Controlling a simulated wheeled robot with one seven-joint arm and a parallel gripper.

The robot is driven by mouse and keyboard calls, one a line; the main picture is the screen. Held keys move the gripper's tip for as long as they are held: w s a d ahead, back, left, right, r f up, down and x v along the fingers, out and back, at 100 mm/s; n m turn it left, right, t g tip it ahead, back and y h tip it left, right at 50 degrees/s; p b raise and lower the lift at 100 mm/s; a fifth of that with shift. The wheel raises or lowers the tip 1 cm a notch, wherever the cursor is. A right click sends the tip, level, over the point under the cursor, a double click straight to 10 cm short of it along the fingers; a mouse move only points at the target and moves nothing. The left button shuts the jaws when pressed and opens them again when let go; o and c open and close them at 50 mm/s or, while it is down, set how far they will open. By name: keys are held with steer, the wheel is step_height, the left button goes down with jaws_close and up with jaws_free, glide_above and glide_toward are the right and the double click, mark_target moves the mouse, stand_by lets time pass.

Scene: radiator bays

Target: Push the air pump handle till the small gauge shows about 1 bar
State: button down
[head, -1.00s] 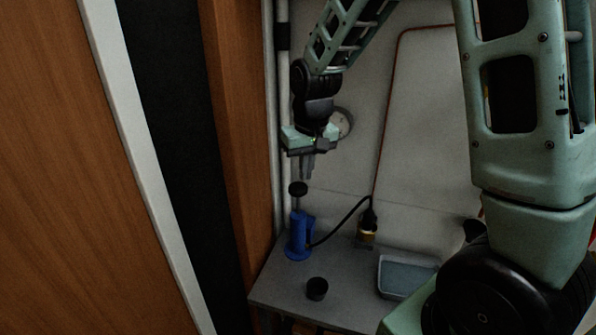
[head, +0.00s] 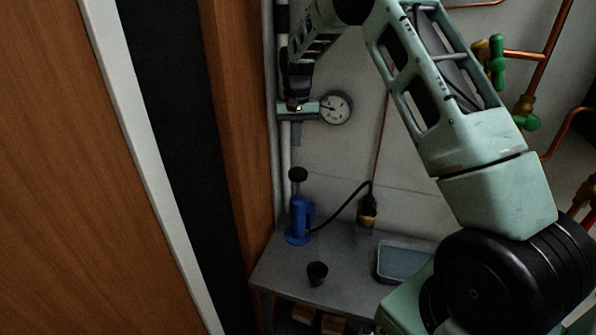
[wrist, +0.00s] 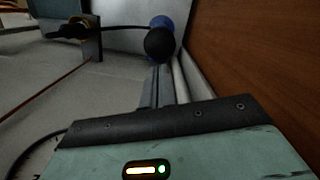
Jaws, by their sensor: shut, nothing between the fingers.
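The blue air pump (head: 299,222) stands upright at the left back of a grey bench, its black handle knob (head: 298,174) raised on a rod above the body. In the wrist view the knob (wrist: 160,43) hides most of the blue pump (wrist: 161,22). My gripper (head: 297,140) is shut and empty, pointing down above the knob with a clear gap between them. The small round gauge (head: 336,107) is on the wall just right of my gripper; its dark needle shows, but the figures are too small to read.
The grey bench (head: 345,270) also bears a small black cup (head: 317,273) and a shallow grey tray (head: 405,262). A wooden panel (head: 232,150) stands close at the left. Copper pipes with green valves (head: 497,60) are at the right.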

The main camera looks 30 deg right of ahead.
mark_target(298, 168)
steer(key=shift+s+a+f+b, duration=0.1)
steer(key=shift+s+f+b, duration=0.05)
steer(key=shift+f+b, duration=1.4)
steer(key=shift+s+a+f+b, duration=0.15)
steer(key=shift+f+b, duration=0.85)
steer(key=shift+f, duration=0.95)
step_height(298, 168, down, 7)
steer(key=b, duration=0.3)
steer(key=shift+r, duration=0.2)
steer(key=shift+d+r, duration=0.1)
steer(key=shift+r, duration=0.1)
steer(key=shift+w+d+r+p, duration=0.25)
steer(key=shift+w+d+p, duration=0.1)
steer(key=shift+w, duration=0.3)
steer(key=shift+w+d+r+p, duration=0.25)
steer(key=shift+w+d+p, duration=0.1)
steer(key=shift+w, duration=0.3)
step_height(298, 168, up, 17)
steer(key=w+b, duration=0.1)
steer(key=b, duration=0.3)
steer(key=shift+w+d+r+b, duration=0.2)
steer(key=shift+w+d+b, duration=0.1)
steer(key=shift+d, duration=0.15)
